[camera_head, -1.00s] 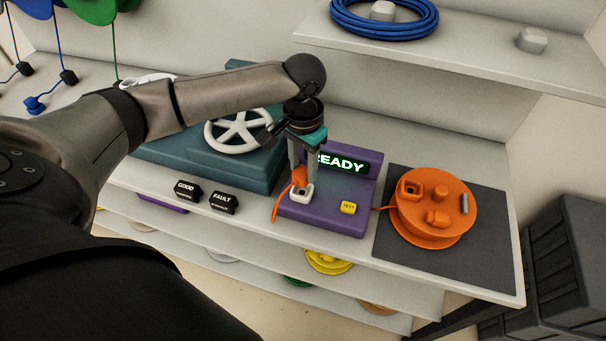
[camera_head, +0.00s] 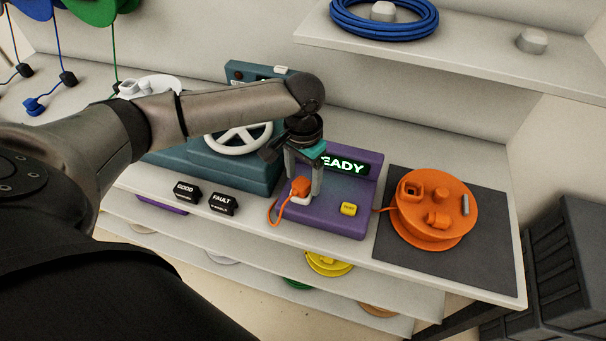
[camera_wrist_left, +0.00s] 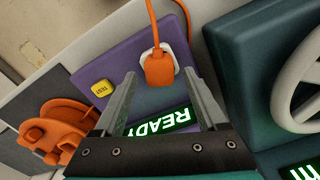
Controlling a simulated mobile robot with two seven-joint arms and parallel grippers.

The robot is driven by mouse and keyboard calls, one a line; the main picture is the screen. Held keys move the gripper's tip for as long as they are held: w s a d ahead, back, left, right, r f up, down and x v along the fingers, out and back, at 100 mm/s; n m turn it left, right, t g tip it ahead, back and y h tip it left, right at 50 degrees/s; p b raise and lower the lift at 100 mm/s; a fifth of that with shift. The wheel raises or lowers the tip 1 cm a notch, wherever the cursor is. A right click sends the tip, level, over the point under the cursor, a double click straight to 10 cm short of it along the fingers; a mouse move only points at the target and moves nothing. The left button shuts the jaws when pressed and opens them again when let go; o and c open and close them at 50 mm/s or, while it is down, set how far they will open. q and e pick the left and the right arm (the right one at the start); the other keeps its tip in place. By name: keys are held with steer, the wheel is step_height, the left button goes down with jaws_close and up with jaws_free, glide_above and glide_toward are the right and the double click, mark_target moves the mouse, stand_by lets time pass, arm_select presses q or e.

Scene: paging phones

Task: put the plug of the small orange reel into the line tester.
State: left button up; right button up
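The small orange reel (camera_head: 432,205) lies on a dark mat at the right, and its orange cord runs left to the purple line tester (camera_head: 327,222). Its orange plug (camera_head: 300,186) is at the tester's white socket (camera_head: 299,200) and covers the opening; how deep it sits I cannot tell. The wrist view shows the plug (camera_wrist_left: 159,69) over the white socket (camera_wrist_left: 172,50). My left gripper (camera_head: 304,182) is above the tester, its fingers spread apart on either side of the plug, with gaps in the wrist view (camera_wrist_left: 168,88). My right gripper is out of view.
The tester has a lit READY display (camera_head: 343,165) and a yellow TEST button (camera_head: 348,209). A teal machine with a white wheel (camera_head: 238,139) stands to the left. Black GOOD (camera_head: 187,190) and FAULT (camera_head: 223,203) blocks lie in front of it.

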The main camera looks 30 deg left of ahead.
mark_target(303, 181)
arm_select(q)
steer(key=shift+r, duration=0.15)
step_height(303, 181, up, 12)
steer(key=p, duration=0.2)
steer(key=shift+r+p, duration=0.2)
steer(key=shift+p, duration=0.1)
stand_by(2.7)
